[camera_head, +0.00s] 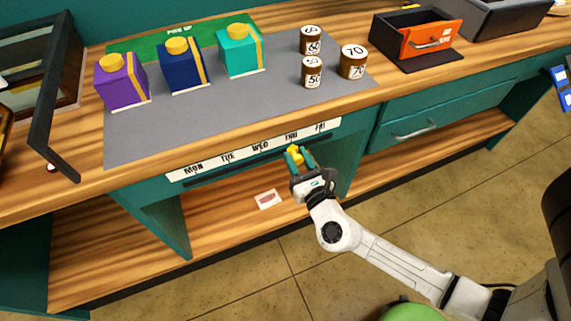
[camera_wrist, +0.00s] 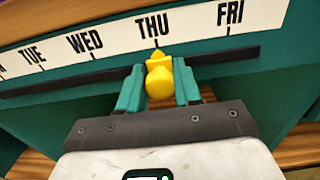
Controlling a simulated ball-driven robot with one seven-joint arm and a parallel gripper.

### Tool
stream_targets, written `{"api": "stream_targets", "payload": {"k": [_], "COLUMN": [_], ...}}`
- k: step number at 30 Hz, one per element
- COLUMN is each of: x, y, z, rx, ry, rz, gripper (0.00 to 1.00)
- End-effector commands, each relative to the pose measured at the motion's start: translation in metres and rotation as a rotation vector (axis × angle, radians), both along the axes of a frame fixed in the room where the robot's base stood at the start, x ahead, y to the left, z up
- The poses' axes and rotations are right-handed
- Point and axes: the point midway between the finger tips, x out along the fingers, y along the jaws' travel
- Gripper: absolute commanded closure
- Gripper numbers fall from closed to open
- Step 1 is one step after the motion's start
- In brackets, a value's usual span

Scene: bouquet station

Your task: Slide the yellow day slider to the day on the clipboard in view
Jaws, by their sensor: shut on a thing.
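The yellow day slider (camera_head: 295,152) sits on the dark rail under the white day strip (camera_head: 255,149) on the bench front. In the wrist view the slider (camera_wrist: 159,78) is between my gripper's teal fingers, its pointed top just under THU. My gripper (camera_head: 297,157) is shut on it; it also shows in the wrist view (camera_wrist: 160,90). The strip reads MON, TUE, WED, THU, FRI in the head view. I see no clipboard whose day I can read in either view.
Purple (camera_head: 121,82), navy (camera_head: 182,66) and teal (camera_head: 240,51) boxes with yellow tops stand on the grey mat (camera_head: 270,92). Several numbered brown jars (camera_head: 353,62) stand right of them. An orange-fronted drawer box (camera_head: 416,38) is farther right. A small card (camera_head: 268,199) lies on the lower shelf.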

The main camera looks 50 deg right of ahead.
Motion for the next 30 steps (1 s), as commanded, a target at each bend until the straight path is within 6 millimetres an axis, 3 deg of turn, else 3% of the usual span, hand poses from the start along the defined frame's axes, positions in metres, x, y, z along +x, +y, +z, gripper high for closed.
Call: {"api": "stream_targets", "payload": {"k": [10,11,17,25,30], "x": [-0.001,-0.001,-0.001,-0.002,-0.016], "y": [-0.001,-0.001,-0.001,0.000,0.008], "z": [0.000,0.000,0.000,0.000,-0.001], "rx": [0.002,0.002,0.001,0.001,-0.001], "ry": [0.001,0.001,0.001,0.001,0.003], "rz": [0.001,0.001,0.001,0.001,0.002], "gripper": [1.00,0.65,0.45,0.45,0.45]}}
